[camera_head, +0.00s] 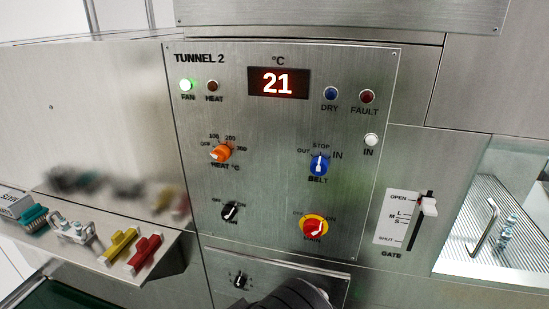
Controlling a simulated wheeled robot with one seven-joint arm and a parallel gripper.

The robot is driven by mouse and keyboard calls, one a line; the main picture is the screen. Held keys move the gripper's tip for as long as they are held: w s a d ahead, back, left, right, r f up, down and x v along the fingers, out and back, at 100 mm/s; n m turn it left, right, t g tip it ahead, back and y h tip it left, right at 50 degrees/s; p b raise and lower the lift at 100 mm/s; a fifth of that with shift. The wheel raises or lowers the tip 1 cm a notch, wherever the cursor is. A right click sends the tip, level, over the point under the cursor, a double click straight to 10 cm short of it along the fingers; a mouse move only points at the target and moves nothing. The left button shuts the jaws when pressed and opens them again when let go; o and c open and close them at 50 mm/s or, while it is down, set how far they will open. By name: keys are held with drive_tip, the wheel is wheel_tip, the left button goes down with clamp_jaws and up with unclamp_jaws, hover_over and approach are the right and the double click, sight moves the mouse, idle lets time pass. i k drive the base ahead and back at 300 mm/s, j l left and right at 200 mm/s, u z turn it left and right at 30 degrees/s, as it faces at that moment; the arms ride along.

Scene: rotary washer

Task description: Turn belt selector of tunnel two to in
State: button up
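The tunnel 2 control panel (270,130) fills the middle of the view. Its belt selector (319,165) is a blue knob with a white pointer line, right of the panel's centre. The pointer stands about upright, toward the STOP mark, with OUT at its left and IN at its right. The round IN lamp (371,140) at the panel's right edge looks pale and unlit. A dark rounded part of my arm (300,295) shows at the bottom edge, below the panel. My gripper's fingers do not show, and nothing touches the selector.
An orange heat knob (221,153), a black fan knob (230,211) and a red-and-yellow main switch (313,228) surround the selector. A gate slider (428,207) stands at the right. A shelf with coloured handles (120,245) juts out at the left.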

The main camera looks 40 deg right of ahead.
sight(319, 166)
drive_tip(key=l+z, duration=0.1)
drive_tip(key=z, duration=0.35)
drive_tip(key=l+z, duration=0.1)
drive_tip(key=z, duration=0.4)
drive_tip(key=j+z, duration=0.2)
drive_tip(key=j, duration=0.55)
drive_tip(key=j+z, duration=0.25)
drive_tip(key=j, duration=0.5)
drive_tip(key=k+l, duration=0.05)
